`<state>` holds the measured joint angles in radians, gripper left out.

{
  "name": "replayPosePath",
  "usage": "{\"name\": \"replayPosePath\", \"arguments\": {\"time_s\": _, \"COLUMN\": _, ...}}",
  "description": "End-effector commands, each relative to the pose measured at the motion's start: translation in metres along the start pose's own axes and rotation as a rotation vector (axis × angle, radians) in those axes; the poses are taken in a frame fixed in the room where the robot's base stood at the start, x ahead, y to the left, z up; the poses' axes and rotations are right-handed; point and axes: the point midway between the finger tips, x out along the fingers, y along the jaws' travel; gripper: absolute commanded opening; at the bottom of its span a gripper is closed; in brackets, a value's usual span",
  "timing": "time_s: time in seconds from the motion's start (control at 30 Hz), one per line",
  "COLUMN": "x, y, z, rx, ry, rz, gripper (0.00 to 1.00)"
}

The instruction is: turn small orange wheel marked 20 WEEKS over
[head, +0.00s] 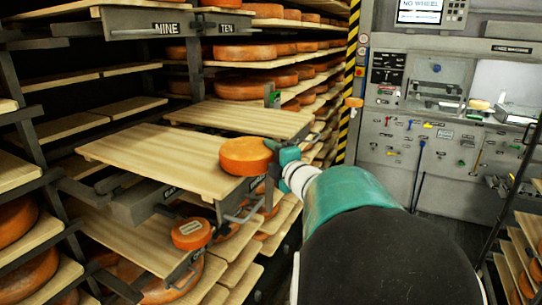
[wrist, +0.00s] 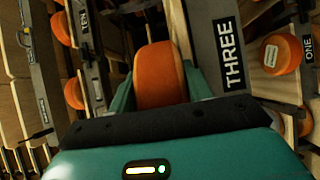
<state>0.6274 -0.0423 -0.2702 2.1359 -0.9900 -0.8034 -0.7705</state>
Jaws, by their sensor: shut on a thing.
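My gripper (head: 279,156) is shut on an orange wheel (head: 247,156) at the right end of a pale wooden board (head: 150,152). In the wrist view the wheel (wrist: 159,72) sits between the two teal fingers (wrist: 160,95). No marking shows on its visible face or rim, so I cannot read 20 WEEKS on it. I cannot tell whether it touches the board or is held just above it. A second small orange wheel (head: 191,234) with a pale label lies on a lower board; it also shows in the wrist view (wrist: 280,53). Its label is too small to read.
Racks with many orange wheels (head: 245,52) stand behind and below. Metal brackets with plates, one reading THREE (wrist: 231,56), sit close to my gripper. Another board (head: 240,118) behind looks bare. A grey control panel (head: 440,120) stands at the right.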

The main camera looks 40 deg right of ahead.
Motion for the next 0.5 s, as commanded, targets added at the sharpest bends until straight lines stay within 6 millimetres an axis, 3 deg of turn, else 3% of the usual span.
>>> {"name": "replayPosePath", "arguments": {"time_s": 0.13, "x": 0.0001, "y": 0.0011, "z": 0.0, "rx": 0.001, "ry": 0.001, "rz": 0.006, "gripper": 0.0}}
{"name": "replayPosePath", "arguments": {"time_s": 0.17, "x": 0.0001, "y": 0.001, "z": 0.0, "rx": 0.0, "ry": 0.001, "rz": 0.006, "gripper": 0.52}}
{"name": "replayPosePath", "arguments": {"time_s": 0.27, "x": 0.0, "y": 0.0006, "z": -0.0001, "rx": 0.0, "ry": 0.001, "rz": 0.005, "gripper": 0.71}}
{"name": "replayPosePath", "arguments": {"time_s": 0.3, "x": 0.0, "y": 0.0003, "z": -0.0001, "rx": 0.0, "ry": 0.001, "rz": 0.005, "gripper": 0.75}}
{"name": "replayPosePath", "arguments": {"time_s": 0.5, "x": 0.0, "y": -0.0039, "z": -0.0002, "rx": 0.0, "ry": 0.0, "rz": -0.005, "gripper": 0.75}}
